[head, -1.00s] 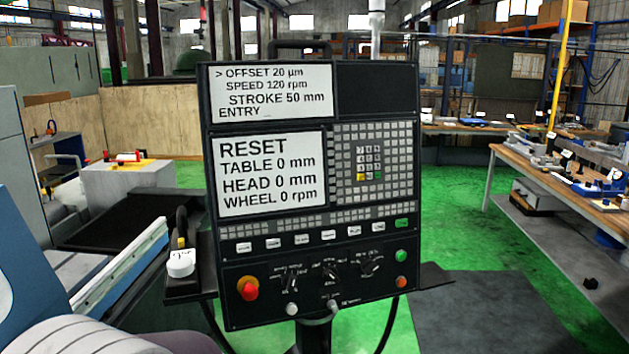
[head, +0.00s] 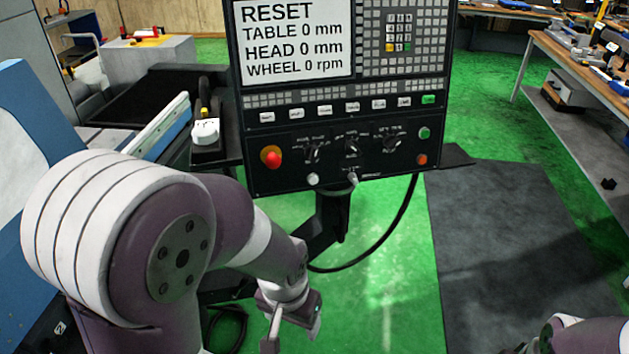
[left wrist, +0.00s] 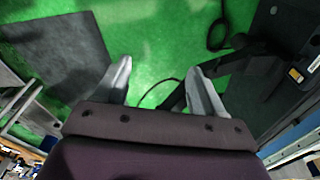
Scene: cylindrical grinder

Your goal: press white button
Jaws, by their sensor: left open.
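The white button (head: 313,179) is a small round knob at the lower left of the black control panel (head: 270,205) in the head view, right of and below the red emergency knob (head: 271,157). My left gripper (head: 292,338) is below the panel in the head view, apart from the button and low in the picture. In the left wrist view my left gripper (left wrist: 158,85) shows two spread fingers with nothing between them, over green floor. The button is not seen in the left wrist view. At the lower right of the head view, part of my right arm shows, but its gripper does not.
A white handheld unit (head: 205,130) rests on a side shelf left of the panel. A black cable (head: 385,245) loops below the panel. A dark mat (head: 530,250) lies on the green floor at right. A wooden workbench (head: 575,70) stands at the far right.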

